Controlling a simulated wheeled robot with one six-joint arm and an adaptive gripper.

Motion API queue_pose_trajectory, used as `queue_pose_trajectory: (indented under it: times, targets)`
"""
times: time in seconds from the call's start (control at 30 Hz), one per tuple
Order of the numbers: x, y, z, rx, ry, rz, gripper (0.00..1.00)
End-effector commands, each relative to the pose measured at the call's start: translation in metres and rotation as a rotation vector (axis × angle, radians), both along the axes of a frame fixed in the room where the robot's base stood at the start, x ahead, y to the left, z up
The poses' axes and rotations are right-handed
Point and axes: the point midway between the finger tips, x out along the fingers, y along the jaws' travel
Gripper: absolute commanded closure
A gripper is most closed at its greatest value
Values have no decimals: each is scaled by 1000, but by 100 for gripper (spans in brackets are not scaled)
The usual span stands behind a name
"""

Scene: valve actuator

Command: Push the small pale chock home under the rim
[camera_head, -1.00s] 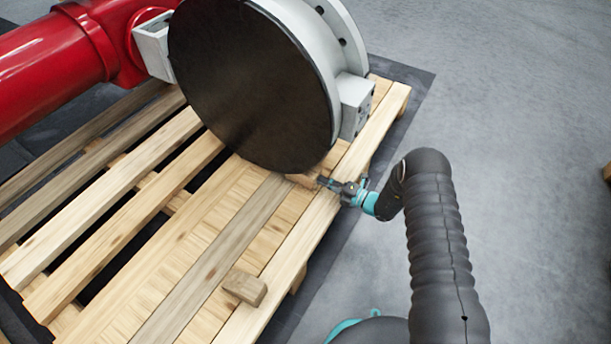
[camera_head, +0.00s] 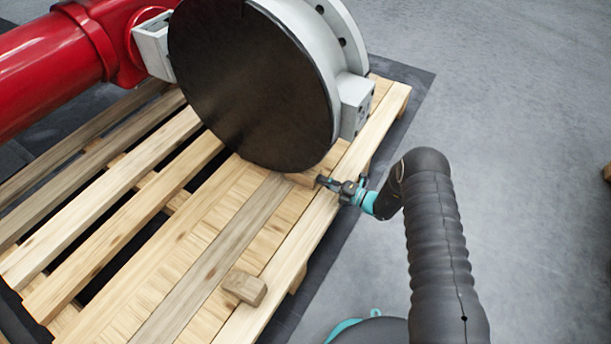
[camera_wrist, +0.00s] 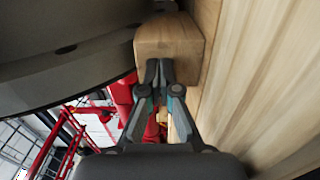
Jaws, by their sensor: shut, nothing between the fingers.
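The small pale chock (camera_head: 303,179) lies on the pallet boards at the lower edge of the big round disc's rim (camera_head: 290,168). In the wrist view the chock (camera_wrist: 169,42) is a wooden block with one face towards me, lying beside the dark curved rim (camera_wrist: 75,60). My gripper (camera_head: 322,181) is shut and empty, low over the pallet. In the wrist view its fingertips (camera_wrist: 158,66) are together at the chock's near face and seem to touch it. The chock's far end is hidden, so I cannot tell how far under the rim it reaches.
Another wooden block (camera_head: 245,287) lies apart on the slatted pallet (camera_head: 160,290), nearer the front. A grey flange with a lug (camera_head: 355,105) stands behind the disc, and a red cylinder (camera_head: 50,65) extends left. Grey floor on the right is open.

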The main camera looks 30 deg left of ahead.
Motion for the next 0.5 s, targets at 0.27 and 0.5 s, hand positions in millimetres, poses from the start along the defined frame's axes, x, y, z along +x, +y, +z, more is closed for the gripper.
queue_pose_trajectory:
  times: [0.27, 0.5]
  targets:
    - [1, 7, -1, 0, -1, 1, 100]
    - [1, 14, -1, 0, 0, 1, 100]
